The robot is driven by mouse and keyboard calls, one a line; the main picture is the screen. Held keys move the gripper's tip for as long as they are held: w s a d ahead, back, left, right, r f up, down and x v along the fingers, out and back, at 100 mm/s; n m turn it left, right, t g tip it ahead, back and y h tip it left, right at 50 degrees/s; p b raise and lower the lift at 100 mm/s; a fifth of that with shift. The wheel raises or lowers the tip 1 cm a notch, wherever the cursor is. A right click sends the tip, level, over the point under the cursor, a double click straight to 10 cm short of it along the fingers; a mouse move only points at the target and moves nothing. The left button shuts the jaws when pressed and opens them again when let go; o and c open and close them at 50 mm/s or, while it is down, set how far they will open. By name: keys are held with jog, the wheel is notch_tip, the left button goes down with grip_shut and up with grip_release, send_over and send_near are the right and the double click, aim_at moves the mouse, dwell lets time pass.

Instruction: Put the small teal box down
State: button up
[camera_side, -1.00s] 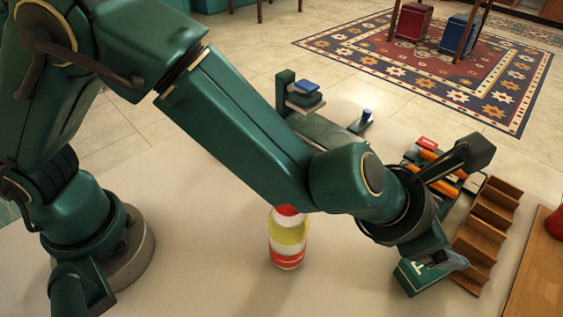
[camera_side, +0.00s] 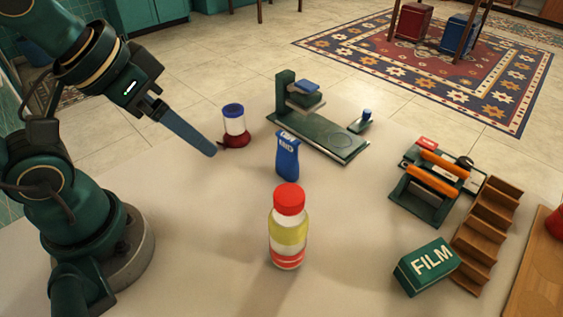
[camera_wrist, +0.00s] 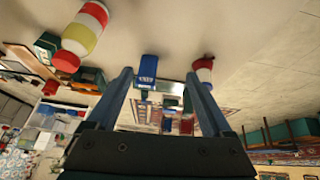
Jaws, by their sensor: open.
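The small teal box (camera_side: 426,266), marked FILM, rests on the pale table at the front right, beside the wooden stepped rack (camera_side: 487,235). It is apart from my gripper (camera_side: 208,148), which is raised at the left of the side view, far from the box. In the wrist view my gripper (camera_wrist: 157,76) has its two blue fingers spread wide, with nothing held. The side view shows the fingers nearly edge-on, overlapping.
A red-capped bottle (camera_side: 288,232) stands mid-table. An orange-handled device (camera_side: 425,190) is at right. The front-left table is clear.

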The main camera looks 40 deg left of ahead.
jog(key=shift+s+a+f, duration=0.25)
jog(key=shift+s+a, duration=0.15)
jog(key=shift+a, duration=0.05)
